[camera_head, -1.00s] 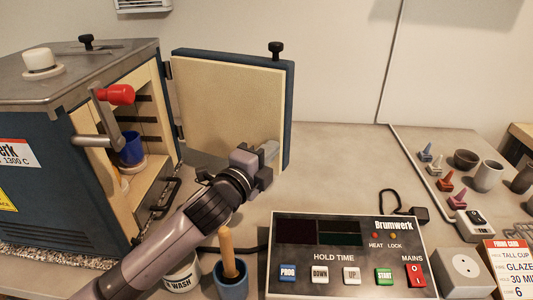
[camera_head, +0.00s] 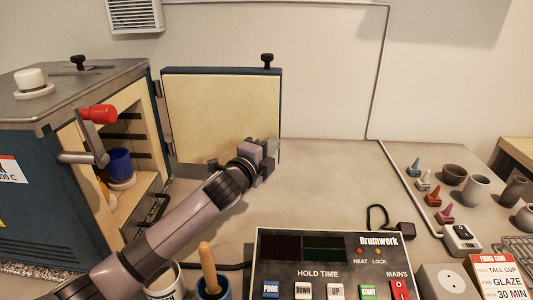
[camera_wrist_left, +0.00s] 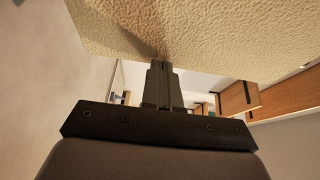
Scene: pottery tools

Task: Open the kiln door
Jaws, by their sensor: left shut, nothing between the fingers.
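The kiln (camera_head: 90,80) stands at the left with its front open. Its door (camera_head: 222,115), cream inside with a blue edge, is swung wide on the hinge side away from the opening. The red-knobbed lever (camera_head: 99,114) sits at the kiln's front corner. My left gripper (camera_head: 270,150) is shut and empty at the lower right of the door's inner face. In the left wrist view the closed fingers (camera_wrist_left: 160,82) lie close to the cream door lining (camera_wrist_left: 190,30); whether they touch it I cannot tell. My right gripper is not in view.
A blue cup (camera_head: 121,163) stands inside the kiln. The controller (camera_head: 325,262) lies at the front, beside a blue pot (camera_head: 213,288) with a wooden handle. Cones and small pots (camera_head: 475,188) stand at the right. The table right of the door is clear.

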